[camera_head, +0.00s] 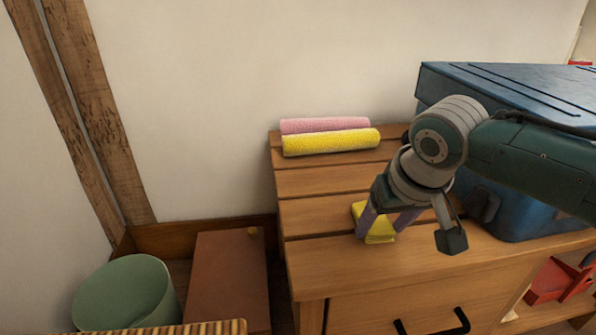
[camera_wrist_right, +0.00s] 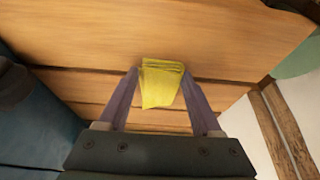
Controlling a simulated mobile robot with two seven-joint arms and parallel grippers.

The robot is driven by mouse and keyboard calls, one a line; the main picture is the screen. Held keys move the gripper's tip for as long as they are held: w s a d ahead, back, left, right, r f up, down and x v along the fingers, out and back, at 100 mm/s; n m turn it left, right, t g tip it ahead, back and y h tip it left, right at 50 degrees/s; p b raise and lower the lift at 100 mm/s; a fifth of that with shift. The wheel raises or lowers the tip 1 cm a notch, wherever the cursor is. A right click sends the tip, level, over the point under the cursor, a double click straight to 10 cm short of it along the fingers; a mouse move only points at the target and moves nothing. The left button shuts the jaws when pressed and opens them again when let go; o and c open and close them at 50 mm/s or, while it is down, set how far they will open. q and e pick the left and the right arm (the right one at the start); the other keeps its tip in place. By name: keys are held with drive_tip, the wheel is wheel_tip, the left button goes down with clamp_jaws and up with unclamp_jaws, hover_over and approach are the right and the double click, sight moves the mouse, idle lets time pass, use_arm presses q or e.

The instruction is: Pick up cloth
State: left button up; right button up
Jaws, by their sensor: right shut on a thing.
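A folded yellow cloth (camera_head: 380,236) is at the top of the wooden dresser (camera_head: 330,262), near its front left part. My right gripper (camera_head: 382,222) comes down from the right and is shut on the cloth. In the right wrist view the cloth (camera_wrist_right: 160,82) sits between the two purple-grey fingertips of the right gripper (camera_wrist_right: 160,78). Part of the cloth is hidden behind a finger in the head view. I cannot tell whether the cloth touches the dresser top. My left gripper is not in view.
A rolled pink towel (camera_head: 322,125) and a rolled yellow towel (camera_head: 330,142) lie at the dresser's back left. A blue case (camera_head: 510,205) stands on the right, close to my arm. A green bin (camera_head: 125,295) stands left of the dresser on the floor side.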

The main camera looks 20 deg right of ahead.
wheel_tip(320, 180, up, 20)
drive_tip(key=p, duration=1.1)
wheel_tip(320, 180, up, 22)
drive_tip(key=n+p, duration=0.1)
drive_tip(key=p, duration=1.2)
hover_over(383, 226)
drive_tip(key=w+a, duration=0.1)
drive_tip(key=a, duration=0.5)
drive_tip(key=s+a+r+n+p, duration=0.15)
drive_tip(key=s+r+p, duration=0.25)
drive_tip(key=r+p, duration=0.6)
drive_tip(key=s+a+r+y+p, duration=0.1)
drive_tip(key=s+a+r+p, duration=0.15)
drive_tip(key=r+p, duration=0.7)
drive_tip(key=s+a+r+p, duration=0.1)
drive_tip(key=s+r+p, duration=0.45)
drive_tip(key=r, duration=0.85)
wheel_tip(383, 226, up, 34)
drive_tip(key=w+p, duration=0.1)
drive_tip(key=p, duration=3.3)
drive_tip(key=shift+w+d+r+p, duration=0.15)
drive_tip(key=shift+r+p, duration=0.05)
drive_tip(key=shift+p, duration=0.2)
